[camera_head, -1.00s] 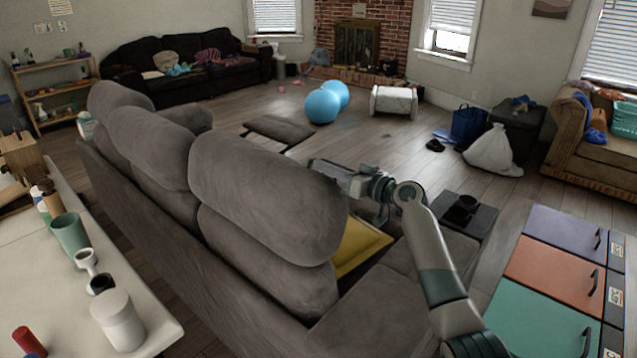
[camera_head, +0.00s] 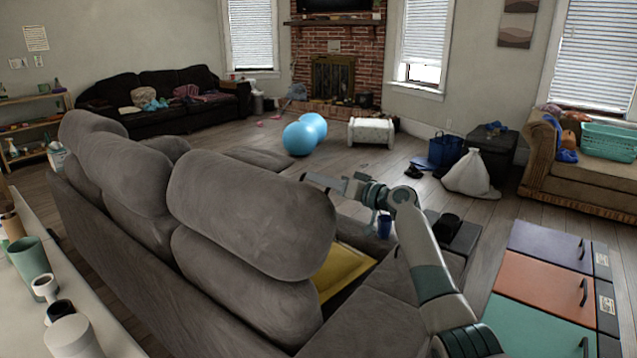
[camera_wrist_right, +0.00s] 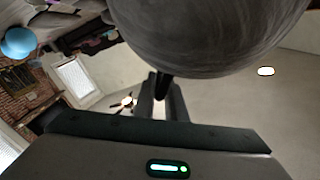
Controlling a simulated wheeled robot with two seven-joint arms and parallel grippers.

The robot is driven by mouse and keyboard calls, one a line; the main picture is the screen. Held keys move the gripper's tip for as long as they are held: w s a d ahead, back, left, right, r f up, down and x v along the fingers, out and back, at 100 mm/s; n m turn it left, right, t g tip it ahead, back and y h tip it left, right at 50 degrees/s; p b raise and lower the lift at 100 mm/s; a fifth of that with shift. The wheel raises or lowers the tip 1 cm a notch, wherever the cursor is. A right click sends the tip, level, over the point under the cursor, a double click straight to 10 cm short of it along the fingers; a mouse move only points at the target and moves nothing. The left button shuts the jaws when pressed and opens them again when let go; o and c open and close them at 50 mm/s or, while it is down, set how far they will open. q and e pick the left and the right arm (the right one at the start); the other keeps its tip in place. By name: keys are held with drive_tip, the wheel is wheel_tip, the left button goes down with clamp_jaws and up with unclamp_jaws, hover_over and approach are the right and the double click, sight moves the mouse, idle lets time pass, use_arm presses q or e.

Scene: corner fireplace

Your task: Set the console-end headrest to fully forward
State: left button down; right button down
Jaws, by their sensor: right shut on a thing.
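The console-end headrest (camera_head: 250,215) is the large grey, rounded cushion on the near end of the grey sofa. The cup console (camera_head: 462,237) is right of it, beyond my right arm. My right gripper (camera_head: 312,180) is at the headrest's upper right edge, shut on it; the exact grip is partly hidden. In the right wrist view the headrest (camera_wrist_right: 210,25) fills the top, with the dark fingers (camera_wrist_right: 163,92) against its lower edge. My left gripper is not in view.
The sofa's other headrests (camera_head: 125,165) stand farther left. A blue cup (camera_head: 385,226) is near my right wrist. A white table (camera_head: 110,340) with cups is at the left. Coloured drawers (camera_head: 540,285) are at the right.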

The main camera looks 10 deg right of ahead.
drive_tip(key=shift+d+f, duration=0.1)
drive_tip(key=shift+d, duration=0.1)
drive_tip(key=c, duration=1.9)
unclamp_jaws()
drive_tip(key=shift+w, duration=0.1)
drive_tip(key=shift+o, duration=0.3)
drive_tip(key=shift+w+d+f, duration=0.1)
drive_tip(key=shift+w+f, duration=0.05)
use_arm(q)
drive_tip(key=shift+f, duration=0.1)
use_arm(e)
drive_tip(key=shift+s, duration=0.2)
